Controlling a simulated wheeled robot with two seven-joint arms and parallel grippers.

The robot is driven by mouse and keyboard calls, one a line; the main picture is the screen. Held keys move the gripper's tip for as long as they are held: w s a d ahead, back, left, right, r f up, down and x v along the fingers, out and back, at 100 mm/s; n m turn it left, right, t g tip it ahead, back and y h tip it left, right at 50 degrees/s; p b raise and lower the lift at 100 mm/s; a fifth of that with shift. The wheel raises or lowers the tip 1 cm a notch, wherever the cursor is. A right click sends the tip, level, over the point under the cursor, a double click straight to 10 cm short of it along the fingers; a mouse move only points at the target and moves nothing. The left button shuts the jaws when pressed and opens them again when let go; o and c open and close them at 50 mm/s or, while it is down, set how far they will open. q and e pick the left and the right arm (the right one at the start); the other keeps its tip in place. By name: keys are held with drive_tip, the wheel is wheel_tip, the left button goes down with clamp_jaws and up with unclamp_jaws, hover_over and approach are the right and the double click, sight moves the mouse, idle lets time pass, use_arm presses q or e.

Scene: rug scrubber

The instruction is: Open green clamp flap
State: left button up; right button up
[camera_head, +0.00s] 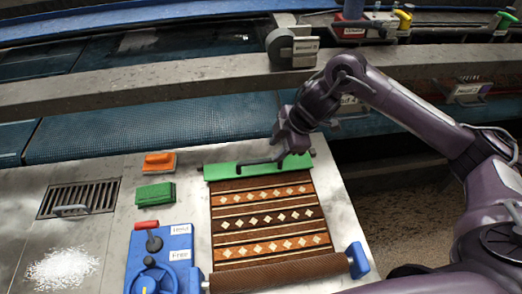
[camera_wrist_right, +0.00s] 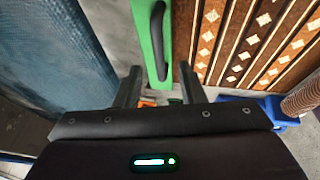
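The green clamp flap (camera_head: 228,171) is a long bar lying across the far end of the patterned rug (camera_head: 266,222). A dark handle (camera_head: 258,161) runs along its top. The flap lies flat over the rug's edge. My right gripper (camera_head: 286,155) is over the right part of the flap, its fingers pointing toward the handle. In the right wrist view the gripper (camera_wrist_right: 159,78) is open, with one finger on each side of the green flap (camera_wrist_right: 146,45). The handle (camera_wrist_right: 158,42) is ahead, between the finger lines; I see no grasp on it. My left gripper is out of view.
A rug roll (camera_head: 275,272) lies at the near end. A blue control box (camera_head: 160,255) with a wheel and lever stands at left. A blue conveyor (camera_head: 150,130) runs behind.

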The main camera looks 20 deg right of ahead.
sight(265, 160)
drive_tip(key=x, duration=0.4)
drive_tip(key=shift+a+f+p, duration=0.1)
drive_tip(key=shift+p, duration=0.2)
drive_tip(key=shift+x, duration=0.75)
drive_tip(key=shift+w, duration=0.1)
clamp_jaws()
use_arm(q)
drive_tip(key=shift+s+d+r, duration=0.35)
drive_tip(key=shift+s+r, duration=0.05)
